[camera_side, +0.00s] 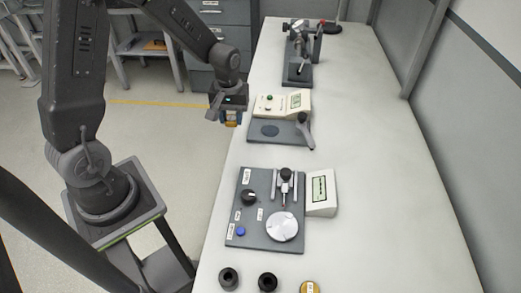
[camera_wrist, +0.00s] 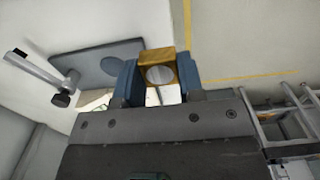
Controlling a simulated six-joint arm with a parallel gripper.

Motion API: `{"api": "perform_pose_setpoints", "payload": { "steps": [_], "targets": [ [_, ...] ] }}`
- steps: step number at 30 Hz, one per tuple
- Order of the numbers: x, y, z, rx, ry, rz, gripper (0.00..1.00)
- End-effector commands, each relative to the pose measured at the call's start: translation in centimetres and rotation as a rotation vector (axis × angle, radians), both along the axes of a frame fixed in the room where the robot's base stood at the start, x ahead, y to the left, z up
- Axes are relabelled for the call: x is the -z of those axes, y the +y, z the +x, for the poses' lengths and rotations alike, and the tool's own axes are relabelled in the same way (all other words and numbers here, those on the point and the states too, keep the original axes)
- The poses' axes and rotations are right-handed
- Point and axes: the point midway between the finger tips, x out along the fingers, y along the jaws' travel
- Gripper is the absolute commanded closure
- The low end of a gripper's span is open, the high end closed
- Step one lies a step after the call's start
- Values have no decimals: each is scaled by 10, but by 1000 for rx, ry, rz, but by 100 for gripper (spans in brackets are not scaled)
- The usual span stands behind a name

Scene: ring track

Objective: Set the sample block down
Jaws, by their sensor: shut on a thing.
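The sample block (camera_wrist: 156,54) is a small orange-gold block with a round grey face, seen in the wrist view between my two blue fingers. My gripper (camera_side: 231,116) is shut on the block. In the side view it appears by the left edge of the table (camera_side: 375,150), left of a grey plate (camera_side: 262,131) with a dark round spot. Whether the block is over the table or just off its edge is unclear. The fingers hide its sides.
A white instrument (camera_side: 282,104) with a display stands behind the plate, and a lever arm (camera_side: 305,130) stands at its right. Nearer is a dial-gauge station (camera_side: 262,208) with a silver disc. Several small round pieces lie in front. The table's right side is clear.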

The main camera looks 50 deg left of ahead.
Motion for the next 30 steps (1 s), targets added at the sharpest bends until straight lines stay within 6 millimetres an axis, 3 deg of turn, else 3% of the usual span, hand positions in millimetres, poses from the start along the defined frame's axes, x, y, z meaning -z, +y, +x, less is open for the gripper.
{"api": "perform_pose_setpoints", "payload": {
  "steps": [6,12,17,24,30],
  "targets": [
    [30,-45,23,7,2,-1,97],
    [48,-72,37,2,0,0,97],
    [56,-78,40,-1,1,0,97],
    [88,-78,40,-1,1,0,97],
    [92,-78,41,-1,-1,0,97]
  ]
}}
